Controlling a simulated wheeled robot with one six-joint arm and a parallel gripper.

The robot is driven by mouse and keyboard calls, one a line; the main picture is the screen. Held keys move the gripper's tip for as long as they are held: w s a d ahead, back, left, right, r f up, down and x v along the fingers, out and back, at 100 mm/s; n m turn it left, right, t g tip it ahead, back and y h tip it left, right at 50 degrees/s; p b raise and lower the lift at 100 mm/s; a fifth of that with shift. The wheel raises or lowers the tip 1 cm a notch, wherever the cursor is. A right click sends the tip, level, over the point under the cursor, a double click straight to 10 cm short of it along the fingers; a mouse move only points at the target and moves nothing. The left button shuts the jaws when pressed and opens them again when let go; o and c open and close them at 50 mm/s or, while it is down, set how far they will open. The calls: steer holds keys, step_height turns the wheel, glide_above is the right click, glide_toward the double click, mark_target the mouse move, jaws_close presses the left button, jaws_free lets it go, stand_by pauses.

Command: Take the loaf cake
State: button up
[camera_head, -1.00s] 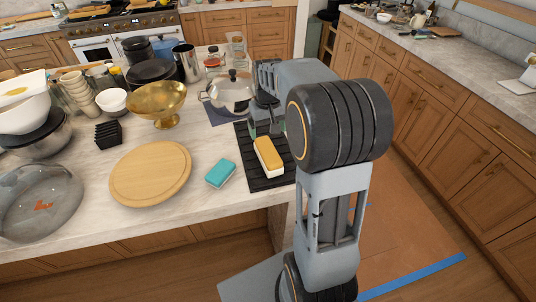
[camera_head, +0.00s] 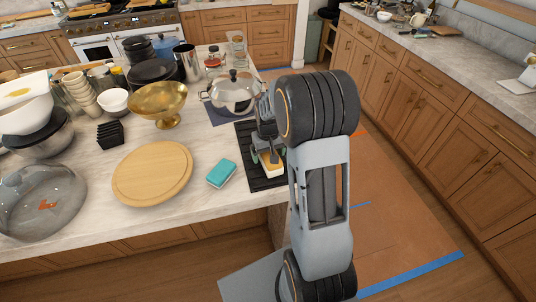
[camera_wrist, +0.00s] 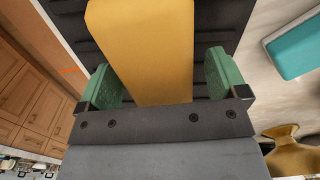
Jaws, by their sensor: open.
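The loaf cake (camera_wrist: 142,55) is a yellow-topped block that fills the middle of the wrist view. In the head view the loaf cake (camera_head: 271,167) lies on the black ribbed mat (camera_head: 262,186) near the counter's right edge, partly hidden by my arm. My gripper (camera_wrist: 160,82) is open, with its green-padded fingers on either side of the cake. Gaps show between the pads and the cake's sides. In the head view my gripper (camera_head: 268,155) is over the cake, and its fingertips are mostly hidden.
A teal sponge-like block (camera_head: 222,173) lies left of the mat. A round wooden board (camera_head: 152,174), a gold bowl (camera_head: 157,100) and a lidded steel pot (camera_head: 233,92) stand on the crowded counter. The counter's right edge is close to the mat.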

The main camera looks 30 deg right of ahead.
steer(key=shift+f, duration=0.1)
steer(key=c, duration=1.2)
